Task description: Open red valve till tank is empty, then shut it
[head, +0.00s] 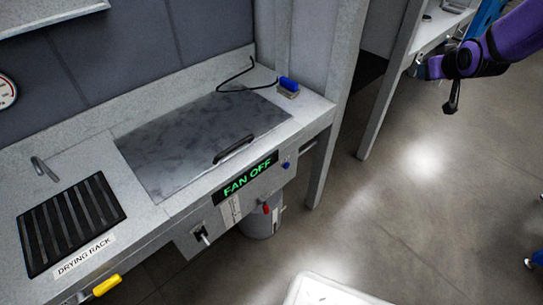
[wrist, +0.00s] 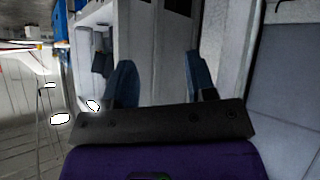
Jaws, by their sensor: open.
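A small red valve handle (head: 267,208) sits under the front edge of the grey counter, below the green "FAN OFF" display. A grey cylindrical vessel (head: 262,225) stands beneath it, partly hidden. A wide basin with a closed grey lid (head: 190,140) is set in the counter; I cannot tell whether it is the tank, and no liquid level is readable. My gripper (head: 421,70) is at the upper right, far from the red valve. In the wrist view its two blue-grey fingers are apart with nothing between them (wrist: 163,82).
A yellow handle (head: 106,285) and a white-tipped lever (head: 202,237) project from the counter front. A drying rack (head: 70,222) lies at left. A white tub (head: 325,290) stands low in front; floor to the right is clear.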

